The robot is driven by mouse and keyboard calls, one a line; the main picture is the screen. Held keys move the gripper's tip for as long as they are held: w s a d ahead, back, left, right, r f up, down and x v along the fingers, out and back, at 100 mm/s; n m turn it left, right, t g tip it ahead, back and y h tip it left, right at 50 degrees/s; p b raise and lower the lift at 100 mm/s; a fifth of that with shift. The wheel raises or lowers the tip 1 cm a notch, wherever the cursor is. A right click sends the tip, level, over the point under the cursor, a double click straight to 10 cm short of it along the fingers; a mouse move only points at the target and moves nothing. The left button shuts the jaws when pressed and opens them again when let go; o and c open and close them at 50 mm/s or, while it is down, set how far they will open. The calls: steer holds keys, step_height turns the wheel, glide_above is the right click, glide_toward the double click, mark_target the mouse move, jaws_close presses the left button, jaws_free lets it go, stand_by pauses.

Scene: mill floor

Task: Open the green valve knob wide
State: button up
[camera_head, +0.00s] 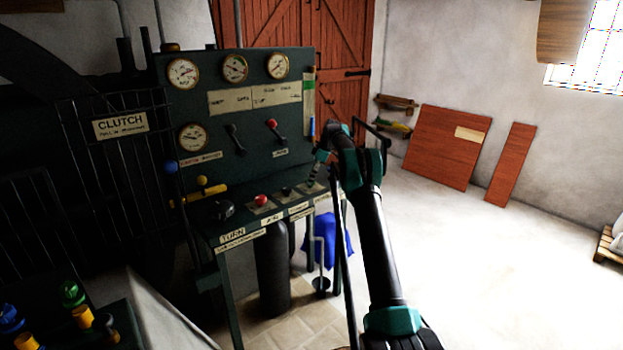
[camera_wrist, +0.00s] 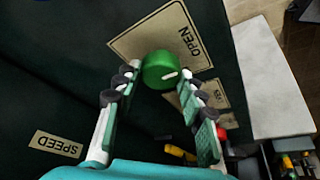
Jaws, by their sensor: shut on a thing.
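The green valve knob (camera_wrist: 158,68) is round, with a short white pointer line, and sits on a beige plate (camera_wrist: 138,43) marked OPEN. The pointer points right in the wrist view, toward the side of the plate with the word OPEN. My gripper (camera_wrist: 160,80) has one finger on each side of the knob and is shut on it. In the head view my gripper (camera_head: 317,170) is at the right end of the dark green control panel (camera_head: 200,110). I cannot make out the knob there.
The panel carries gauges, levers and a lower ledge with a red knob (camera_head: 261,200). A yellow handle (camera_head: 207,194) and a blue-topped lever (camera_head: 170,168) stand at its left. Other coloured knobs (camera_head: 72,293) are at the lower left.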

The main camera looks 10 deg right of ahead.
stand_by(0.4)
steer(key=o, duration=1.2)
steer(key=shift+c, duration=0.2)
steer(key=v, duration=1.2)
